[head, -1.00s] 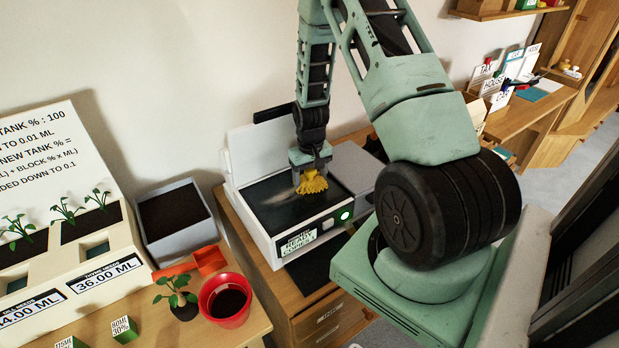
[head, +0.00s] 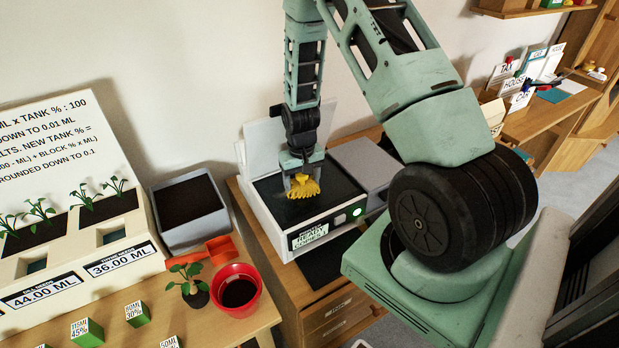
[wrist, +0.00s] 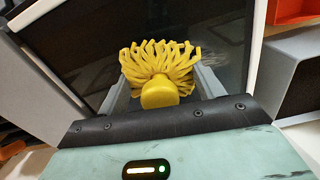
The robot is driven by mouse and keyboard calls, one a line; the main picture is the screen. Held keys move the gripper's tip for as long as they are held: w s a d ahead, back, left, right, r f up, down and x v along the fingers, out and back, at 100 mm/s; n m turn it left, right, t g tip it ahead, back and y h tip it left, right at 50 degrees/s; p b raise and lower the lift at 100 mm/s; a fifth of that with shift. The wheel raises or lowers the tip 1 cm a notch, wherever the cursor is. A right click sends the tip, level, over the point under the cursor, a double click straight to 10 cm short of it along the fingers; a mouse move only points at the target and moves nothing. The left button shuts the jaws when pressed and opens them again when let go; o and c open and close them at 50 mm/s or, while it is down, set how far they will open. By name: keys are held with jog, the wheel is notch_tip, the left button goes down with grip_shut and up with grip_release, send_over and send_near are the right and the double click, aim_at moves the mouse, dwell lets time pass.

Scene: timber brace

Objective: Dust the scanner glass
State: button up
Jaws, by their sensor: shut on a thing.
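My gripper (head: 302,186) is shut on a yellow duster (head: 304,188) with many soft strands. In the wrist view the duster (wrist: 160,62) sits between the two grey fingers, its round end toward the camera. The duster is over the dark scanner glass (head: 335,178), toward its left part. Its strands seem to touch the glass, though the contact is not clear. The scanner (head: 290,240) is a white box with its lid (head: 262,150) raised behind and a lit green button on its front. A pale dusty smear (wrist: 205,52) shows on the glass beside the duster in the wrist view.
A grey soil bin (head: 187,235), a red pot (head: 238,290), an orange scoop (head: 215,252) and a small plant (head: 190,285) stand left of the scanner. A grey box (head: 365,165) adjoins its right side. The wall is close behind.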

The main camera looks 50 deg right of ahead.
aim_at(275, 201)
jog(key=shift+w+a, duration=0.45)
jog(key=shift+a, duration=0.75)
jog(key=shift+w+a, duration=0.4)
jog(key=shift+a, duration=0.75)
jog(key=shift+w+a, duration=0.45)
jog(key=shift+a, duration=1.25)
notch_tip(275, 201, up, 3)
jog(key=p, duration=0.2)
jog(key=shift+r+p, duration=0.1)
jog(key=shift+p, duration=0.3)
jog(key=shift+c, duration=0.6)
jog(key=shift+d+r+p, duration=0.1)
jog(key=shift+r+p, duration=0.9)
jog(key=shift+r, duration=0.4)
notch_tip(275, 201, up, 3)
jog(key=shift+r+p, duration=0.1)
jog(key=shift+p, duration=0.95)
